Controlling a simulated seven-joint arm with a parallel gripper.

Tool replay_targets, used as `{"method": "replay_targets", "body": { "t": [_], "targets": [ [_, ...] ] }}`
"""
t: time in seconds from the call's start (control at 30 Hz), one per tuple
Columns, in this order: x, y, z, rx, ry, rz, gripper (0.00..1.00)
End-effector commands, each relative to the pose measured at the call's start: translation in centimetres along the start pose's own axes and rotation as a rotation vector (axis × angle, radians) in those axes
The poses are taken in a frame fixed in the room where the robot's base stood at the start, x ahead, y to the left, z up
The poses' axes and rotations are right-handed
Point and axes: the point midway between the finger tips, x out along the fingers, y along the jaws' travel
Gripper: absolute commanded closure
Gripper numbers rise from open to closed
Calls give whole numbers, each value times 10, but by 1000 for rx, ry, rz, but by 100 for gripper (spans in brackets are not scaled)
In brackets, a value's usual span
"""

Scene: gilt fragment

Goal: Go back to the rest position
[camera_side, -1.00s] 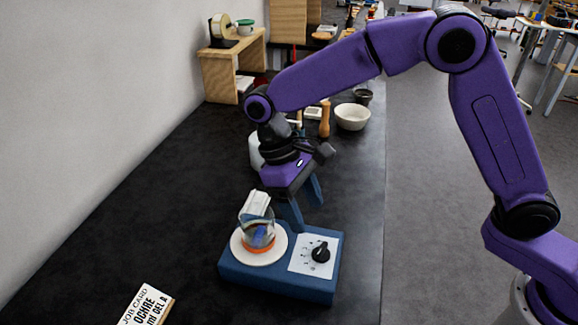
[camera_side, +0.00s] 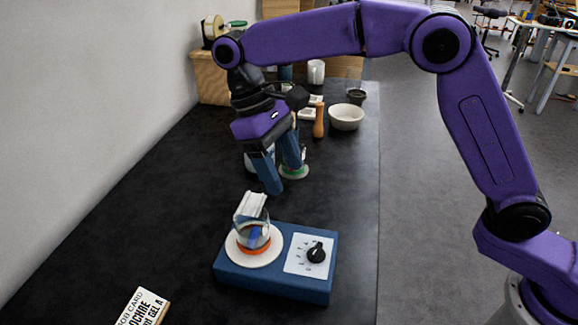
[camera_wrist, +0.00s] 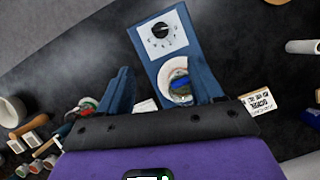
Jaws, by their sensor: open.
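My gripper (camera_side: 283,178) is open and empty, its two blue fingers pointing down in the air above the table, behind the blue hot plate (camera_side: 270,283). It also shows in the wrist view (camera_wrist: 163,90), with the fingers spread apart. The hot plate has a round white top and a black dial (camera_side: 316,252) on a white panel. A glass beaker (camera_side: 253,235) with something blue and orange in it stands on the round top. A white folded piece (camera_side: 251,204) shows at the beaker's rear edge; whether it touches the beaker I cannot tell.
A job card (camera_side: 143,308) stands at the front left. A white bowl (camera_side: 346,117), a wooden pestle-like piece (camera_side: 318,121), a dark cup (camera_side: 356,96) and a white mug (camera_side: 316,72) stand farther back. A wooden stand is by the wall. The left of the black table (camera_side: 150,215) is clear.

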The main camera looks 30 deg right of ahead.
Motion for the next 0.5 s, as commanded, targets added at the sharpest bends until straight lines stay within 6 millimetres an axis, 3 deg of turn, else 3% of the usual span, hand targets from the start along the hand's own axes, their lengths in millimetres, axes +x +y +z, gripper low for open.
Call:
{"method": "replay_targets", "body": {
  "t": [0.27,0.5],
  "targets": [
    [1,1,5,-11,11,3,34],
    [14,12,46,-93,79,24,34]
  ]
}}
